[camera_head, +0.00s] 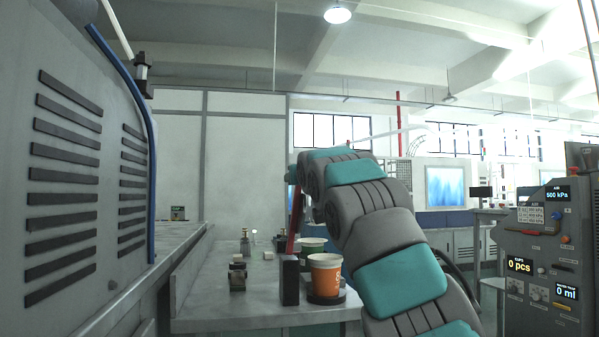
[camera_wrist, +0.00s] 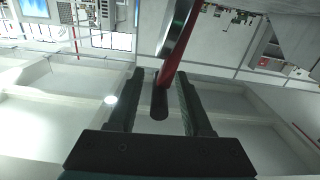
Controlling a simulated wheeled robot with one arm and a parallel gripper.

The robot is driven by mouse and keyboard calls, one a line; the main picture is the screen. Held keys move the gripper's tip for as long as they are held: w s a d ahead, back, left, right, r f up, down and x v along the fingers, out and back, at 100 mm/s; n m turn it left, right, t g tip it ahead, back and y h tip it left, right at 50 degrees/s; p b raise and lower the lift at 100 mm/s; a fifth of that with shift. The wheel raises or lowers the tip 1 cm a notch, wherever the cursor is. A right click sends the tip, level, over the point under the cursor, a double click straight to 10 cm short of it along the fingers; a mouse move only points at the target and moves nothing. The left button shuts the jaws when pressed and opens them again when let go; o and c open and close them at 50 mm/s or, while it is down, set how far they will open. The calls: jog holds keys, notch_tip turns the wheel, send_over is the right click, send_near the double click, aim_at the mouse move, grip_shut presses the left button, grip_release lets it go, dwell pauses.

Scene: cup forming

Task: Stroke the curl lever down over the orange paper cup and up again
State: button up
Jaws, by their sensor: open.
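The orange paper cup (camera_head: 325,275), with a white rim, stands upright on a dark round base on the bench. A red lever (camera_head: 295,215) rises behind it, partly hidden by my arm. In the wrist view the red lever (camera_wrist: 172,58) ends in a dark grip (camera_wrist: 159,104). The grip lies between the two fingers of my gripper (camera_wrist: 160,78), with gaps visible on both sides. My gripper is open around it. In the head view my gripper cannot be made out behind my arm.
A dark block (camera_head: 289,280) and a small device (camera_head: 237,275) are to the left. A large grey machine (camera_head: 75,170) fills the left side. A control panel (camera_head: 548,250) stands at right.

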jog(key=shift+c, duration=0.2)
grip_shut()
dwell(1.3)
